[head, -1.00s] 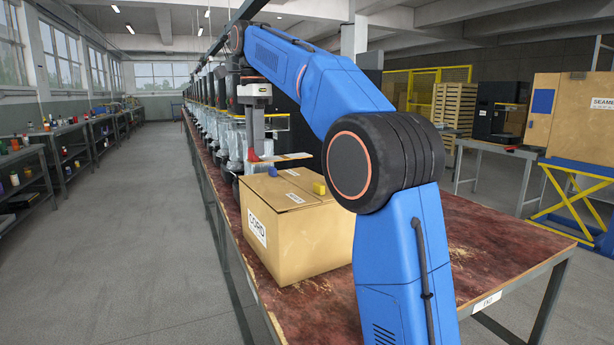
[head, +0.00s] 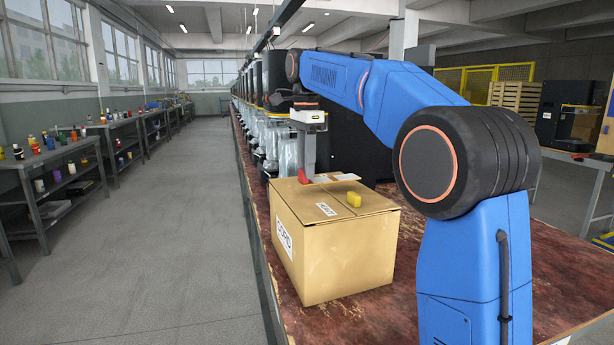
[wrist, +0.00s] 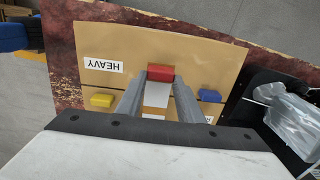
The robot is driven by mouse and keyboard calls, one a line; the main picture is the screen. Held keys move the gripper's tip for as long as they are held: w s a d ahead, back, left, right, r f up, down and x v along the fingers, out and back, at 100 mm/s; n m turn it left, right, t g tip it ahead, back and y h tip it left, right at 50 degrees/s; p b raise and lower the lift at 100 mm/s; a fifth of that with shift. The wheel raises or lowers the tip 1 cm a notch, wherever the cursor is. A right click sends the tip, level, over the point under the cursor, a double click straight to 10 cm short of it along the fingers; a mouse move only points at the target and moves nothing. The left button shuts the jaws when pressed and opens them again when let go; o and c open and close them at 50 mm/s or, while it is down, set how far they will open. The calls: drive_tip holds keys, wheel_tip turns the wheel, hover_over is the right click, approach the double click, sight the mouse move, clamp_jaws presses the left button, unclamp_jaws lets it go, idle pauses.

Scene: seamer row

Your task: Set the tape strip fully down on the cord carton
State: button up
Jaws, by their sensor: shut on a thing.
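The cord carton (head: 335,255) is a closed brown box on the table, with a CORD label on its side and a HEAVY label (wrist: 103,64) on top. My gripper (head: 306,176) is over the far part of its top, fingers pointing down. It is shut on the red end block (wrist: 160,73) of the tape strip. The tape strip (head: 347,177) is thin, with white parts, and extends right from the fingers in the head view. It also shows between the fingers in the wrist view (wrist: 157,95). I cannot tell whether it touches the carton.
A yellow block (head: 354,200) sits on the carton top; a blue block (wrist: 209,95) shows on the other side of the fingers. Bagged machines (head: 283,150) stand in a row behind the carton. The aisle (head: 170,250) at left is clear.

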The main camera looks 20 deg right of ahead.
drive_tip(key=shift+f, duration=1.5)
drive_tip(key=shift+f, duration=0.1)
drive_tip(key=o, duration=1)
drive_tip(key=shift+o, duration=0.2)
wheel_tip(320, 180, up, 12)
